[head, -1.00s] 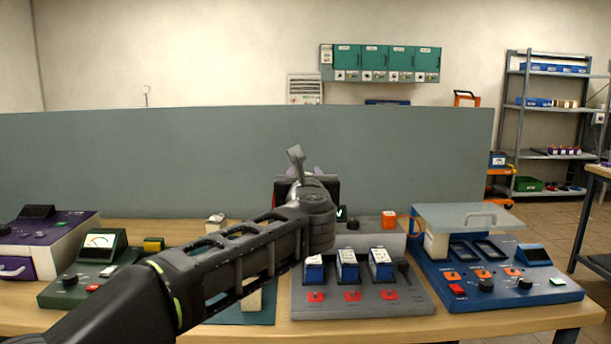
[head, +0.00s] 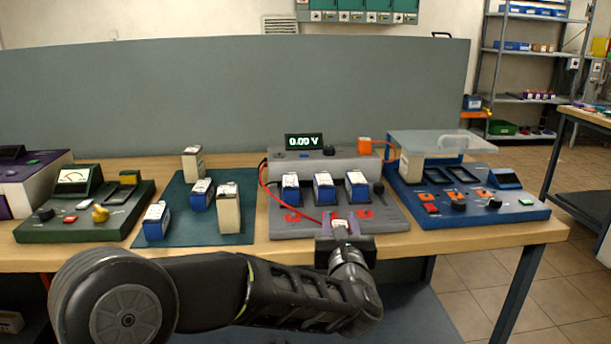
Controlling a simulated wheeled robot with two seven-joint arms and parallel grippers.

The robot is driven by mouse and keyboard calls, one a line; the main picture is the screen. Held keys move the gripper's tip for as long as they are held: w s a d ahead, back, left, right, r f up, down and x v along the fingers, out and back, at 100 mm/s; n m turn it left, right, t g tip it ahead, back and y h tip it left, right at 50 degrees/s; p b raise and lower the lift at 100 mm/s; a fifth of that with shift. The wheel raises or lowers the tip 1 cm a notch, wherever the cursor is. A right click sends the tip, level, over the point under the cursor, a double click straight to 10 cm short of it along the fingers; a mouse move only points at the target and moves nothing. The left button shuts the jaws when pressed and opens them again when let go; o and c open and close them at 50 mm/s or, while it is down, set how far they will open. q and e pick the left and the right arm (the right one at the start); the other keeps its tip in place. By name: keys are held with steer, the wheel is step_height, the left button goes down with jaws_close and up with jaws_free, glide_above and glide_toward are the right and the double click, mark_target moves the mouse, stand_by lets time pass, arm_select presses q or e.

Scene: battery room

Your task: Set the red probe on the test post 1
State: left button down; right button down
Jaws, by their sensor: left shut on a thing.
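My left gripper (head: 341,226) is at the front edge of the grey tester (head: 392,222), in front of its middle battery. It is shut on the red probe, which is mostly hidden between the fingers. A red cable (head: 275,200) runs from the left end of the meter, curving down to the gripper. Red marks show at the tester's front left (head: 292,215) and front right (head: 365,213). The middle one is largely covered by the gripper. I cannot tell whether the probe touches a post. My right gripper is out of view.
Three blue batteries (head: 323,187) stand in the tester. The meter display (head: 304,141) reads 0.00 V. A teal mat (head: 180,228) with several batteries lies left, beside a green device (head: 85,222). A blue charger (head: 480,215) with a raised clear lid (head: 430,141) stands right.

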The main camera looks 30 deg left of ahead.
arm_select(q)
steer(key=s+d+f+m+t+h+b, duration=0.1)
steer(key=d+f+m+t+h+b, duration=0.1)
steer(key=d+f, duration=0.9)
step_height(320, 180, down, 4)
steer(key=shift+s+f+m+h+b, duration=0.2)
steer(key=shift+s+m+h+b, duration=0.15)
steer(key=shift+h+b, duration=0.7)
